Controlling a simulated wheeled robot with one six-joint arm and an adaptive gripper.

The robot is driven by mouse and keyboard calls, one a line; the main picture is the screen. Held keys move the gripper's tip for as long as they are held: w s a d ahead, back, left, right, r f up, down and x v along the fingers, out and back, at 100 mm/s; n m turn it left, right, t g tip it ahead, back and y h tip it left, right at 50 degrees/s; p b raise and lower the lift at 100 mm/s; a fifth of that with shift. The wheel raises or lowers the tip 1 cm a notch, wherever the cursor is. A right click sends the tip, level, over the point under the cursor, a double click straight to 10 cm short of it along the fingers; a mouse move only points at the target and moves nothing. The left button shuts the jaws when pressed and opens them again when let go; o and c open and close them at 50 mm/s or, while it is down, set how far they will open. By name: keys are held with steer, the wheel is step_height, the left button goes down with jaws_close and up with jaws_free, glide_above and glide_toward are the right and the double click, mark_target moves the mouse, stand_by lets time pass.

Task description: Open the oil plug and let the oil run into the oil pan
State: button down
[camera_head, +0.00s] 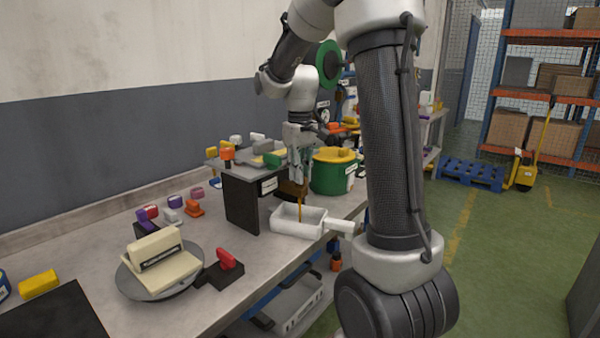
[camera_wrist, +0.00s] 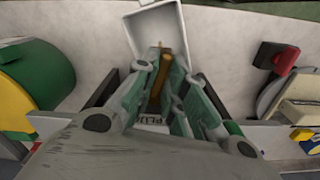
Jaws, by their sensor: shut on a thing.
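The white oil pan (camera_head: 283,225) sits on the bench with its handle to the right; its end shows at the top of the wrist view (camera_wrist: 155,18). A thin brown-orange streak, which looks like oil (camera_head: 300,207), runs from below my gripper (camera_head: 300,174) down into the pan. It shows as a brown strip between the fingers (camera_wrist: 160,80) in the wrist view. My gripper points down beside the dark box (camera_head: 241,204), shut on what seems to be the oil plug, mostly hidden by the fingers. A white label (camera_wrist: 152,123) shows between them.
A green drum with a yellow top (camera_head: 333,177) stands close right of my gripper. A round grey plate (camera_head: 130,282) with a cream block and a red-handled switch (camera_head: 226,260) are at the front left. Several coloured small parts lie along the wall.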

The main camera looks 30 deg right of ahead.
steer(key=shift+n, duration=0.8)
steer(key=c, duration=1.8)
jaws_free()
steer(key=shift+o, duration=0.2)
step_height(320, 180, up, 12)
